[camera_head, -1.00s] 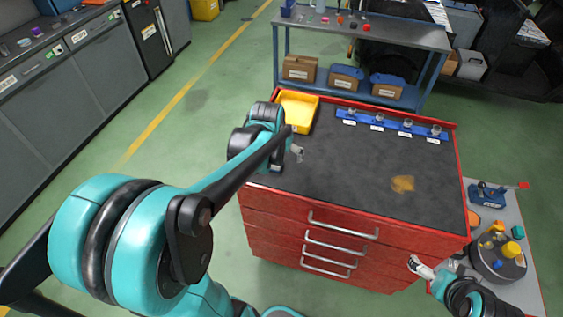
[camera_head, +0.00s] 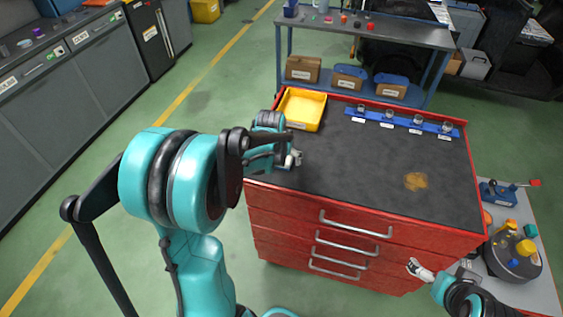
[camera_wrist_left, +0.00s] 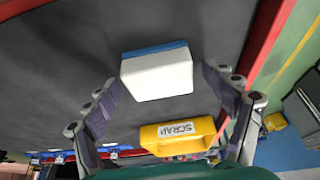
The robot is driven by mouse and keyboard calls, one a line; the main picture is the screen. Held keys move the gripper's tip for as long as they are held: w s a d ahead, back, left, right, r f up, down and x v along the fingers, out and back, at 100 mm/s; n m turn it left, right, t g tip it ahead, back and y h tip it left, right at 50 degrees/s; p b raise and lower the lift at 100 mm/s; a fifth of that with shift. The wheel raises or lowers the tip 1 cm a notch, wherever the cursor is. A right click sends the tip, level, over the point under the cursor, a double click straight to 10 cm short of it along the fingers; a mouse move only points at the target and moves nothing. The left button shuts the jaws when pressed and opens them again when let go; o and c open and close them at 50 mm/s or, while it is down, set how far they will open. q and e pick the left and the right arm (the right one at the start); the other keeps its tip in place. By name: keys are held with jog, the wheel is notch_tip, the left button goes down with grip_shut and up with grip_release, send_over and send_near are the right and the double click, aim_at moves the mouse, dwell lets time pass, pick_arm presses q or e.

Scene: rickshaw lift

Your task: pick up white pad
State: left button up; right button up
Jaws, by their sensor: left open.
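The white pad (camera_wrist_left: 157,78), a white block with a blue layer along one side, lies on the dark bench top in the left wrist view. It is between the spread fingers of my left gripper (camera_wrist_left: 162,84), with gaps on both sides.
A yellow scrap bin (camera_head: 303,109) stands at the bench's back left corner; it also shows in the left wrist view (camera_wrist_left: 178,136). A blue rack (camera_head: 402,122) runs along the back. A brown stain (camera_head: 415,181) marks the bare bench top (camera_head: 360,170).

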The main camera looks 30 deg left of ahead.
pick_arm(q)
jog(key=c, duration=1.2)
jog(key=shift+r, duration=0.1)
notch_tip(320, 180, up, 4)
jog(key=shift+p, duration=1)
jog(key=w+d+r+p, duration=0.1)
jog(key=w+d+r, duration=0.1)
jog(key=d, duration=0.1)
jog(key=w+d+r+p, duration=0.1)
jog(key=w+d+r, duration=0.1)
jog(key=w, duration=0.1)
jog(key=w+d+r+p, duration=0.1)
jog(key=w+d+r, duration=0.1)
jog(key=d+r, duration=0.1)
jog(key=shift+w+d, duration=0.3)
jog(key=shift+w, duration=0.1)
jog(key=shift+o, duration=0.6)
jog(key=shift+d+f, duration=0.1)
